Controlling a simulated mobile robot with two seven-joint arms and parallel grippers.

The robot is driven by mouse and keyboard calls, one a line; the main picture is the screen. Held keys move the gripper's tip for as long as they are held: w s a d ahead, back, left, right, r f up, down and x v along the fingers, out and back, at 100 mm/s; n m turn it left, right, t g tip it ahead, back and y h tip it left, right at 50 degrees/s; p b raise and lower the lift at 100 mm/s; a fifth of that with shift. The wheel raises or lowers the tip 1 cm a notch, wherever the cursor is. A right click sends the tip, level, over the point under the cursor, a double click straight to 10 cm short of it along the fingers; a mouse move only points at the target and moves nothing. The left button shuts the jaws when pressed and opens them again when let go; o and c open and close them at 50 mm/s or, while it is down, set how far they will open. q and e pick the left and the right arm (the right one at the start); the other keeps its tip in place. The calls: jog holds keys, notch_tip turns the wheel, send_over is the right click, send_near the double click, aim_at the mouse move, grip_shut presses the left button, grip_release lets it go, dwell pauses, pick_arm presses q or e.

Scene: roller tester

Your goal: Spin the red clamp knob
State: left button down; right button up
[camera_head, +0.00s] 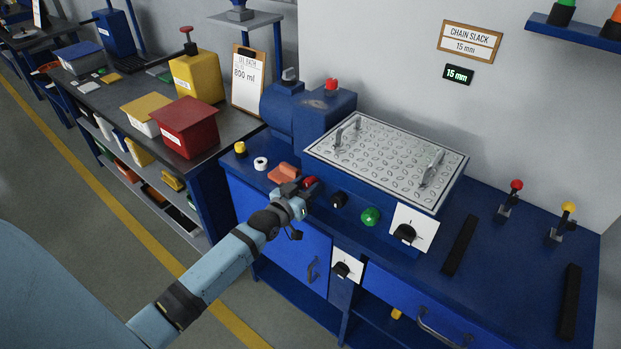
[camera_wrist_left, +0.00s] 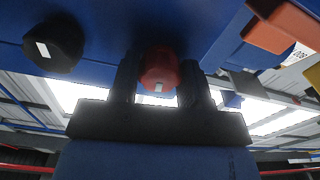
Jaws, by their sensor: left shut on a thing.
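The red clamp knob (camera_head: 310,182) sits on the blue roller tester bench, left of a black knob (camera_head: 338,200). In the head view my left gripper (camera_head: 301,190) is at the red knob and partly covers it. In the left wrist view the red knob (camera_wrist_left: 160,70) with a small white mark is between the two dark fingers of my left gripper (camera_wrist_left: 160,92). The gripper is shut on the knob. The black knob (camera_wrist_left: 52,42) with a white mark shows at the upper left there. My right gripper is not in view.
A green button (camera_head: 371,216) and a black dial on a white plate (camera_head: 404,232) lie to the right. An orange block (camera_head: 284,172), a white ring (camera_head: 260,163) and a yellow piece (camera_head: 240,149) are to the left. A metal tread-plate cover (camera_head: 386,158) stands behind.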

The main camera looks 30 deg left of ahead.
pick_arm(q)
jog(key=shift+n, duration=0.4)
jog(key=n+p, duration=0.1)
jog(key=n, duration=0.1)
jog(key=shift+r+n, duration=0.15)
jog(key=shift+n, duration=0.15)
jog(key=n, duration=0.5)
jog(key=shift+f, duration=0.2)
jog(key=shift+n, duration=0.4)
jog(key=n, duration=0.6)
jog(key=shift+f, duration=0.1)
jog(key=shift+n, duration=0.8)
